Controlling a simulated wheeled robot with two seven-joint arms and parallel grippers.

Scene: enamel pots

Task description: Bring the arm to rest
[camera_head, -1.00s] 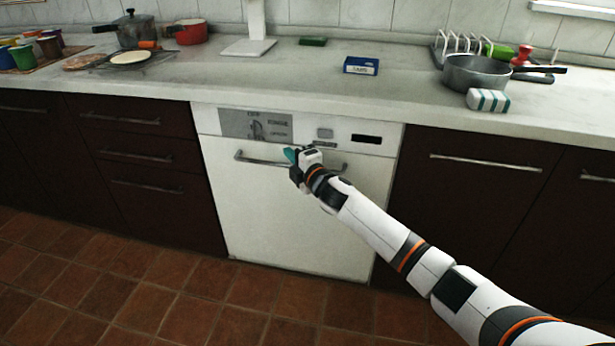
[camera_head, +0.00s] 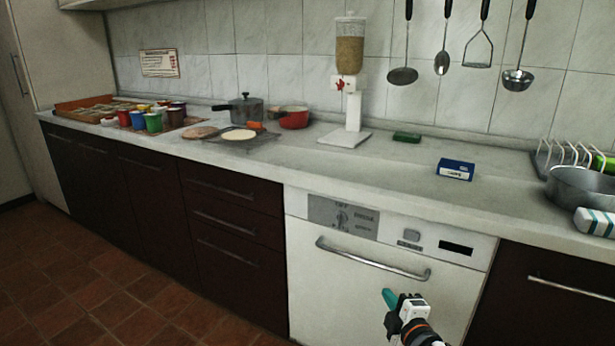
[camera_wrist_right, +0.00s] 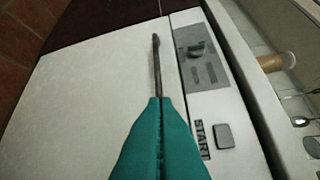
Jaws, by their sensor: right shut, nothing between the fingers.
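My right gripper (camera_head: 388,296), with teal fingers, is in front of the white dishwasher (camera_head: 350,285), lower in the picture than its handle (camera_head: 372,260). It is shut and empty, and in the head view it shows apart from the handle. In the right wrist view the closed teal fingers (camera_wrist_right: 159,102) point at the dishwasher front. The handle (camera_wrist_right: 157,68) shows there as a thin bar beyond the fingertips, partly hidden by them. The dishwasher door is closed. Only the wrist end of my right arm shows in the head view. My left gripper is not in view.
The worktop (camera_head: 330,170) carries a blue box (camera_head: 456,169), a cereal dispenser (camera_head: 350,80), a red pot (camera_head: 294,118) and a grey pan (camera_head: 580,187). Dark cupboards flank the dishwasher. The tiled floor (camera_head: 100,290) at the left is clear.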

